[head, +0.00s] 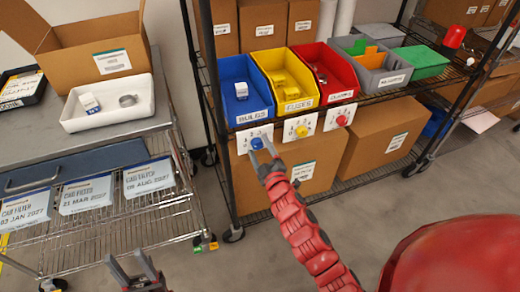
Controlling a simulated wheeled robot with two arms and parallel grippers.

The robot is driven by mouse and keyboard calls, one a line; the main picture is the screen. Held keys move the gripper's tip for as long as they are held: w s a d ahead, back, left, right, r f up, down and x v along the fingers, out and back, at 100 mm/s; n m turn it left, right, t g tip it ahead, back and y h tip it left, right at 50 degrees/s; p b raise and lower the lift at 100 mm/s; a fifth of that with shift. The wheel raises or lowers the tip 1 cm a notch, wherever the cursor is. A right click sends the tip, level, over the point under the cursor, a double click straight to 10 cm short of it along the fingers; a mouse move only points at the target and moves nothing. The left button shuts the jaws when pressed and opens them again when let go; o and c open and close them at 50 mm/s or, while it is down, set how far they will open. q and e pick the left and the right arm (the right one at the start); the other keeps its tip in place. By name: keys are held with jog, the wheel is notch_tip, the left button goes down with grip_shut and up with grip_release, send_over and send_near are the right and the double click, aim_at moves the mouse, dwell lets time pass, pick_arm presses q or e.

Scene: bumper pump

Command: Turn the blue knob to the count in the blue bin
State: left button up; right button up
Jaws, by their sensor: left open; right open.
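The blue knob (256,143) is on a white number card (246,133) at the front edge of the rack shelf. The blue bin (233,69), labelled "BULBS", stands above it; one small white and blue box (241,91) shows inside. My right gripper (260,148) is open at the blue knob, with its fingers around or just in front of it; contact is unclear. The fingers partly cover the card, and the knob's pointing direction is too small to read. My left gripper (133,269) is open and empty, low at the bottom left.
A yellow bin (303,94) and red bin (348,82) stand to the right, with a yellow knob (302,131) and red knob (342,120) below. Cardboard boxes (376,141) fill the lower shelf. A wire cart (150,215) stands left. Floor between is clear.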

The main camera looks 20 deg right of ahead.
jog(key=s, duration=1.7)
jog(key=shift+s+d+p, duration=0.2)
jog(key=shift+d+p, duration=0.1)
jog(key=shift+p, duration=0.05)
